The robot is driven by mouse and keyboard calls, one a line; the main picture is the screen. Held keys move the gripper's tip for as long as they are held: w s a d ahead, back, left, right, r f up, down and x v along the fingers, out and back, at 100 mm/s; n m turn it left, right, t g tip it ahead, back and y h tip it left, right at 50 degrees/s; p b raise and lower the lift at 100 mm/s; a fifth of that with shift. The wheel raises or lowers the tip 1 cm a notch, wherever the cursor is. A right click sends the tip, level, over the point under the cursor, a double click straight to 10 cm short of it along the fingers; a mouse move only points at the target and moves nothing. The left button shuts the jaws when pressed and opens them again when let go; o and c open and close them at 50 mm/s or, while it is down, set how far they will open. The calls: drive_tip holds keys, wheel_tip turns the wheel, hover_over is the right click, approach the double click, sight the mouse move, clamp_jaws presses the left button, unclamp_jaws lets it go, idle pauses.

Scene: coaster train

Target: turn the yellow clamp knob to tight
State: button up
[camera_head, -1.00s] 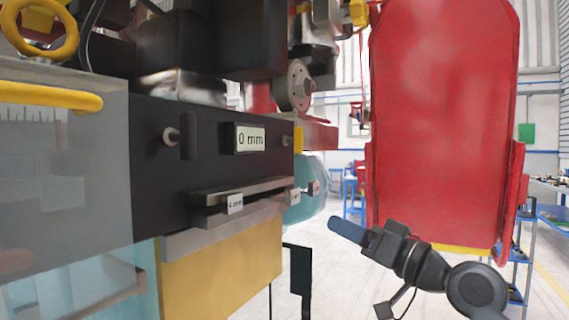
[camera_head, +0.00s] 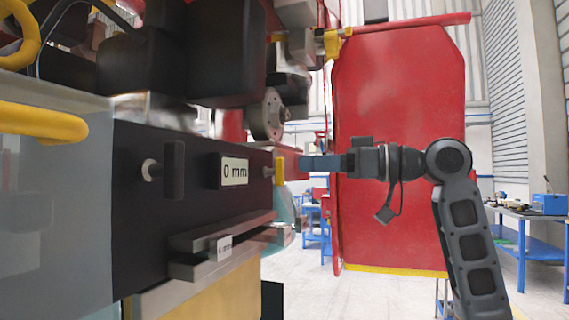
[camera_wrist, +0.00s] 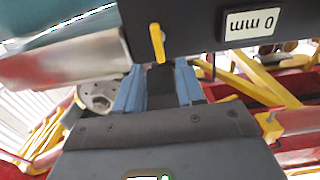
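The yellow clamp knob (camera_head: 280,169) is a small upright yellow bar at the right end of the black panel (camera_head: 138,218). It also shows in the wrist view as a yellow lever (camera_wrist: 157,43), just beyond my fingertips and roughly in line with the gap between them. My gripper (camera_head: 304,163) points left at the knob from a short distance, at about the same height. In the wrist view my gripper (camera_wrist: 157,80) has its two blue fingers apart with nothing between them. I see no contact with the knob. Its tight marking cannot be made out.
A "0 mm" display (camera_head: 234,172) and a black handle (camera_head: 174,170) sit on the panel. A grey slotted block (camera_head: 200,268) juts out below. A grey disc (camera_head: 267,115) is above the knob. A large red panel (camera_head: 400,100) stands behind my arm.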

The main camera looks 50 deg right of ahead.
sight(284, 165)
drive_tip(key=p+x, duration=0.1)
drive_tip(key=x, duration=0.4)
drive_tip(key=shift+w+a, duration=0.1)
drive_tip(key=shift+w, duration=0.2)
drive_tip(key=shift+c, duration=0.2)
clamp_jaws()
